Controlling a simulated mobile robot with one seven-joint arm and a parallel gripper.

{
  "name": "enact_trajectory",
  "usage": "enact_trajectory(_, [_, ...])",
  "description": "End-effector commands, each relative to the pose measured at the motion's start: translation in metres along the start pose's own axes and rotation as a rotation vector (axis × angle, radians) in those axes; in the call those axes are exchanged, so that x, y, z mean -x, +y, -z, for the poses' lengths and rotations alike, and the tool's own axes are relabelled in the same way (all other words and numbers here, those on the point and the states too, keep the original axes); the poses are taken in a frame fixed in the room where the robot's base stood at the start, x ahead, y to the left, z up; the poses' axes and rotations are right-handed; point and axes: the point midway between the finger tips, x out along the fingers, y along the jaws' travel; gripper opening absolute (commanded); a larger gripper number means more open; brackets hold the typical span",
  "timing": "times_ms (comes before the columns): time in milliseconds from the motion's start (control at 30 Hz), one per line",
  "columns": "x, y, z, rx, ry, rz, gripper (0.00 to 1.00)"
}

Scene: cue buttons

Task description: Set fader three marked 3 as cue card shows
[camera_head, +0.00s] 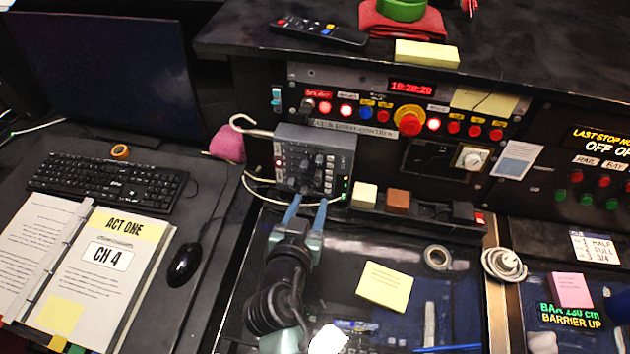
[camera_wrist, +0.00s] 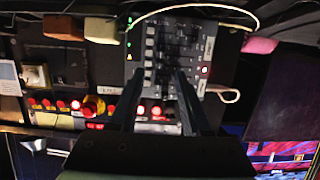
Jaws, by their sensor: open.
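A small dark fader box (camera_head: 340,140) stands at the middle of the desk below the button panel. It has several fader knobs, pale buttons and lit LEDs. It also shows in the wrist view (camera_wrist: 190,28), upside down. The marks by its faders are too small to read, so I cannot tell which is 3. A white card (camera_head: 594,247) at the right reads HALF, FULL and 3/4; its left column is unclear. My gripper (camera_head: 308,203) is open, its two fingers apart at the box's near edge. In the wrist view my gripper (camera_wrist: 160,78) points at the box, with nothing seen between the fingers.
A white hook (camera_head: 243,124) and cable lie left of the box. A cream block (camera_head: 364,195) and a brown block (camera_head: 398,200) sit close right of it. Lit buttons and a red knob (camera_head: 410,120) are behind. A binder (camera_head: 105,255) reads ACT ONE, CH 4.

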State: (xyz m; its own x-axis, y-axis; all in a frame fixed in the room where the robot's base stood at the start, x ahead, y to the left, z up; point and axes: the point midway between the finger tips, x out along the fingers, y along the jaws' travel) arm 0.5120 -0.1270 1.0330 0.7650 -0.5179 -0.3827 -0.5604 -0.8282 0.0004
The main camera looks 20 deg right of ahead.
Motion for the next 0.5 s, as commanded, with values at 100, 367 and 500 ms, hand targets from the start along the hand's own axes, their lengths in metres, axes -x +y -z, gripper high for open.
enact_trajectory(100, [-0.020, 0.000, 0.002, -0.001, -0.001, -0.001, 0.47])
enact_trajectory(367, [-0.056, 0.000, 0.001, 0.000, 0.000, 0.000, 0.47])
enact_trajectory(500, [-0.066, 0.000, 0.001, -0.001, 0.001, 0.001, 0.47])
